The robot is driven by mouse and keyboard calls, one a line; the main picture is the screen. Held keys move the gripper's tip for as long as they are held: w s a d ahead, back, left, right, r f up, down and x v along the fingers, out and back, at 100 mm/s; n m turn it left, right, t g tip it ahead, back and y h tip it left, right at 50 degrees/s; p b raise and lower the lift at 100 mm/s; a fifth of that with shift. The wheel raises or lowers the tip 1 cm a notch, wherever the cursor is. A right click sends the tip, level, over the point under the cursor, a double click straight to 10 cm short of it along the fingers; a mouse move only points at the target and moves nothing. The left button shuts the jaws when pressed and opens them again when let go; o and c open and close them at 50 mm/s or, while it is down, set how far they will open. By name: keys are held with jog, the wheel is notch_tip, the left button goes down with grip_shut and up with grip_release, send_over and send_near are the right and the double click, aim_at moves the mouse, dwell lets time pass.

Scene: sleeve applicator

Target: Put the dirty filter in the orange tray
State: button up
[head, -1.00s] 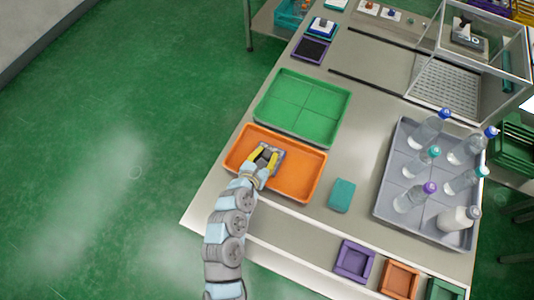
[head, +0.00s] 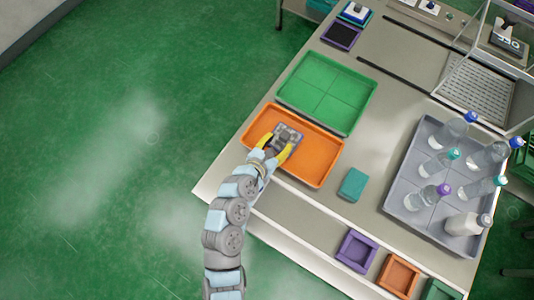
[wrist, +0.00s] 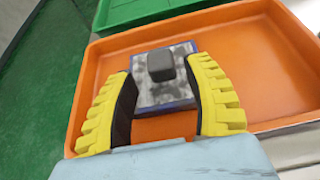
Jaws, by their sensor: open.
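The dirty filter (head: 288,136) is a square plate with a smudged grey top, a blue edge and a dark grey raised knob. It lies in the orange tray (head: 318,160), towards its left part. In the wrist view, the filter (wrist: 162,92) rests on the floor of the orange tray (wrist: 275,60). My gripper (head: 278,146) is open, with its yellow-backed fingers spread on either side of the filter's near part. In the wrist view, a gap shows between each finger and the knob, so the gripper (wrist: 160,85) does not grip it.
A green tray (head: 326,95) stands behind the orange one. A teal block (head: 353,185) lies to its right. A grey tray (head: 400,190) holds several bottles. Purple (head: 356,251) and orange (head: 397,276) small bins sit along the front. A clear case (head: 490,65) stands back right.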

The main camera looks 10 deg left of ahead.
jog(key=shift+p+v, duration=0.4)
jog(key=shift+v, duration=3.3)
